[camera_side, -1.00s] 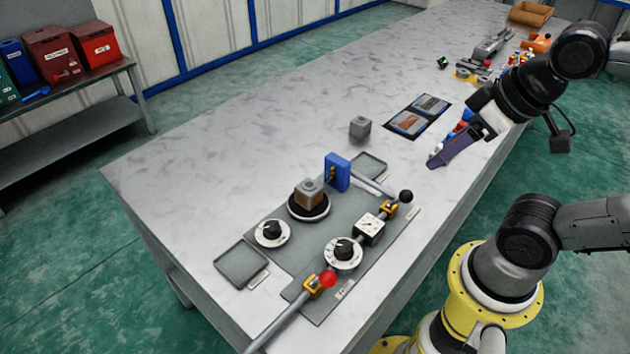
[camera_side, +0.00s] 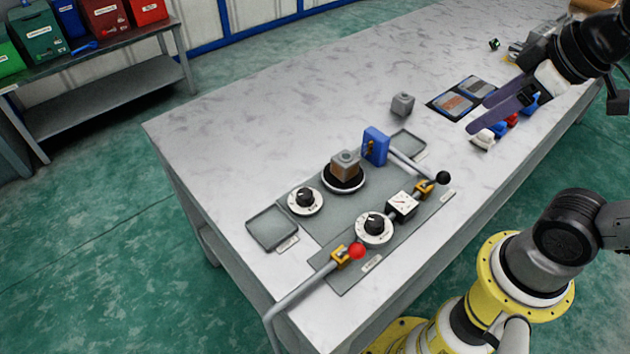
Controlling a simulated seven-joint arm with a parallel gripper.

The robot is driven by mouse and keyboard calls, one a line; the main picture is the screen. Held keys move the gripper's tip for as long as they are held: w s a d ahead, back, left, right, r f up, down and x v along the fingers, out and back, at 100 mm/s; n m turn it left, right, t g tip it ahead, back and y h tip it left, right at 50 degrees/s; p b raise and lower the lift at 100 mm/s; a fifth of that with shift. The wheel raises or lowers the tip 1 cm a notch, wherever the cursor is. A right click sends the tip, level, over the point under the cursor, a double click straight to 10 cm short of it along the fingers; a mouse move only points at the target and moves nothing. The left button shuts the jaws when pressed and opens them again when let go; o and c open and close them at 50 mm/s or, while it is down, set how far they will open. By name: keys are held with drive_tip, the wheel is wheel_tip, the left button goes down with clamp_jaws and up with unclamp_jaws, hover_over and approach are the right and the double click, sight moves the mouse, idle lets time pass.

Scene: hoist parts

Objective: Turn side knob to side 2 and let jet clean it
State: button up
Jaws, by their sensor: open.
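A grey station plate (camera_side: 330,218) lies on the table with two black knobs on white dials. One knob (camera_side: 305,197) is at the left, the other (camera_side: 374,226) at the front right beside a gauge. I cannot read the dial marks or tell which is the side knob. A brown and grey block (camera_side: 345,165) sits on a round black turntable (camera_side: 344,181) with a white rim. A blue jet unit (camera_side: 375,147) stands behind it to the right. My gripper (camera_side: 472,131) is open and empty, above the table to the right, well apart from both knobs.
A pipe carries a red-handled valve (camera_side: 357,251) at the front and a black-handled valve (camera_side: 443,178) at the right. A grey cube (camera_side: 402,104) and picture panels (camera_side: 461,95) lie behind. An empty tray (camera_side: 272,228) is at left. The table's back left is clear.

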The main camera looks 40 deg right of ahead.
drive_tip(key=w+a+r+n+g, duration=0.1)
drive_tip(key=w+a+r+n, duration=0.15)
drive_tip(key=w, duration=0.45)
drive_tip(key=n+g, duration=0.5)
drive_tip(key=n, duration=0.2)
hover_over(305, 193)
wheel_tip(305, 193, down, 16)
wheel_tip(305, 193, down, 13)
drive_tip(key=shift+s+f, duration=0.1)
clamp_jaws()
